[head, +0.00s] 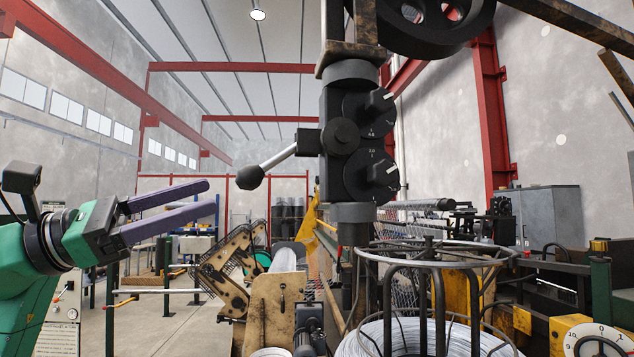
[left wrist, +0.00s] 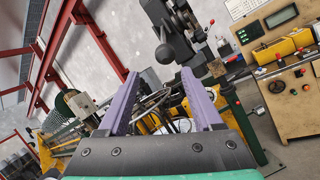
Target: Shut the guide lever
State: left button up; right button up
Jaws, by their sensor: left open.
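The guide lever (head: 272,162) is a silver rod with a black ball knob (head: 250,177). It sticks out to the left and slightly down from the black guide unit (head: 350,140) with two dials. In the left wrist view the knob (left wrist: 165,53) shows beyond the fingertips, roughly between them. My left gripper (head: 211,198) has long purple fingers, held apart and empty. In the head view its tips are left of the knob and a little lower, apart from it. It also shows in the left wrist view (left wrist: 158,74). My right gripper is not in view.
Below the guide unit stands a coil of wire (head: 395,340) inside a metal hoop frame (head: 375,252). A grey cabinet (head: 540,217) stands at the right. A control desk (left wrist: 280,85) shows in the left wrist view. The air between fingertips and knob looks clear.

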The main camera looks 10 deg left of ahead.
aim_at(288, 156)
pick_arm(q)
jog(key=p+x, duration=0.2)
jog(key=x, duration=0.2)
jog(key=s+r+p+x, duration=0.1)
jog(key=p+x, duration=0.1)
jog(key=x, duration=0.2)
jog(key=p+x, duration=0.2)
jog(key=x, duration=0.2)
jog(key=shift+s+d+r, duration=0.15)
jog(key=shift+d+r, duration=0.05)
jog(key=shift+d, duration=0.15)
jog(key=shift+d+r, duration=0.1)
jog(key=shift+d, duration=0.35)
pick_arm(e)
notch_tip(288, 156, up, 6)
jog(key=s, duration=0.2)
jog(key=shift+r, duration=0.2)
pick_arm(q)
grip_shut()
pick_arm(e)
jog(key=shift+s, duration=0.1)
